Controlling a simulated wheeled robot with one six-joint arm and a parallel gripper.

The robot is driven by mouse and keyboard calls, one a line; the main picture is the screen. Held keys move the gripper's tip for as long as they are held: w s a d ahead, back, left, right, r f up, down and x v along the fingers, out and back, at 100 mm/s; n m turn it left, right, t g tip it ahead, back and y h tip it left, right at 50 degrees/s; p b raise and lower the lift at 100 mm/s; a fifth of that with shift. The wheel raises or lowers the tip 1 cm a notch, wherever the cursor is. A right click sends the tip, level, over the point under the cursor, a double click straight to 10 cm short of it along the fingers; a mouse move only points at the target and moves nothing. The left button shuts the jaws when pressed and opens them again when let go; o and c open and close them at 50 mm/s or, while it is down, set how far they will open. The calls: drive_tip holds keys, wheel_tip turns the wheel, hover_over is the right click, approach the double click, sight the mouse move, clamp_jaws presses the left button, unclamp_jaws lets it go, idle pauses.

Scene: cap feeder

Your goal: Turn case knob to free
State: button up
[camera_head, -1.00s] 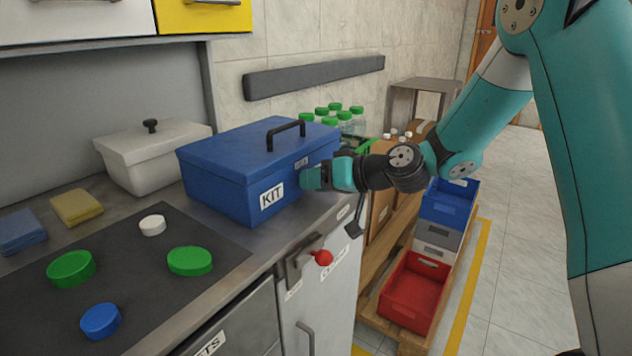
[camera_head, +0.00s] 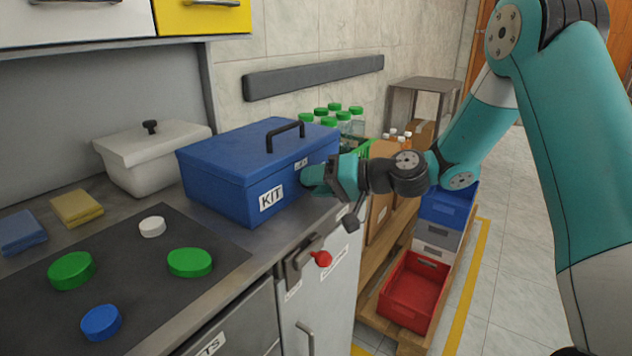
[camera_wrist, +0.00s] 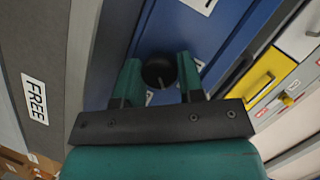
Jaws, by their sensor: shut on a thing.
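The blue case (camera_head: 225,170) with a black top handle and a KIT label stands shut on the counter. Its black round knob (camera_wrist: 158,72) is on the case's right side, with a pale pointer line on its face. In the head view my gripper hides the knob. My gripper (camera_head: 308,175) reaches the case's right side from the right. In the wrist view my gripper (camera_wrist: 158,78) has its teal fingers on either side of the knob, shut on it. A small white label beside the knob is partly hidden by a finger and unreadable.
A FREE label (camera_wrist: 35,98) is on a grey surface in the wrist view. A red-knobbed lever (camera_head: 322,259) sticks out from the cabinet front below. Green-capped bottles (camera_head: 330,118) stand behind the case. Loose caps lie on the dark mat (camera_head: 140,290). A red bin (camera_head: 413,290) stands right.

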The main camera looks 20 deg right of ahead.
drive_tip(key=o, duration=0.9)
